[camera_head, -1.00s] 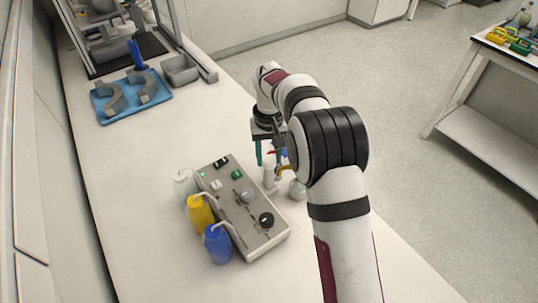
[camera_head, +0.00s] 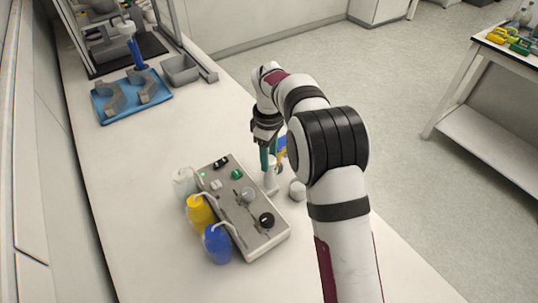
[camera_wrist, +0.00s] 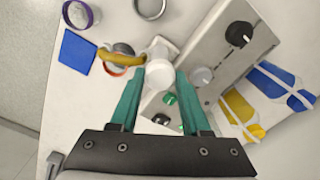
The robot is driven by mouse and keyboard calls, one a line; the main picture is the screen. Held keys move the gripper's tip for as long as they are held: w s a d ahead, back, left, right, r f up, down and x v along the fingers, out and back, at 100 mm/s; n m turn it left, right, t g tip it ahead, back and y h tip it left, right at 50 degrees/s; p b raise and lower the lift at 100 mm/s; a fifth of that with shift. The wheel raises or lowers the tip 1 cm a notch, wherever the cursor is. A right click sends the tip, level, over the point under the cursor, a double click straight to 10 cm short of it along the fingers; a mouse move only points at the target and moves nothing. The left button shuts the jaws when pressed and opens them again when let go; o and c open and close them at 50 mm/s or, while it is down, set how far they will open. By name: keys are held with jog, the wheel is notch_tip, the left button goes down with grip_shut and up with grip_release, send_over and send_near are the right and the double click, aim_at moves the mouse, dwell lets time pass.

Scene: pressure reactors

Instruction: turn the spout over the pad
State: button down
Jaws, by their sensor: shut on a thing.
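The spout (camera_wrist: 118,58) is a bent yellow tube on a white upright post (camera_head: 271,178) beside the grey control box. In the wrist view its tip points left, towards the blue square pad (camera_wrist: 77,50), and lies close to the pad's right edge. A round red-rimmed vessel (camera_wrist: 113,72) shows partly below the spout. My gripper (camera_wrist: 159,72) has its green fingers on either side of the post's white top (camera_wrist: 157,52) and is shut on it. In the head view my gripper (camera_head: 268,160) partly hides the spout and the pad (camera_head: 282,145).
The control box (camera_head: 245,205) with knobs stands left of the post. Yellow (camera_head: 200,212) and blue (camera_head: 217,244) bottles stand along its far side. A purple-rimmed cup (camera_wrist: 80,15) and a grey ring (camera_wrist: 150,7) are near the spout.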

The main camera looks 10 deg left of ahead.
jog(key=n, duration=0.4)
jog(key=shift+r+n, duration=0.1)
jog(key=shift+n, duration=0.3)
dwell(0.4)
jog(key=shift+c, duration=1.8)
grip_release()
notch_tip(320, 180, up, 16)
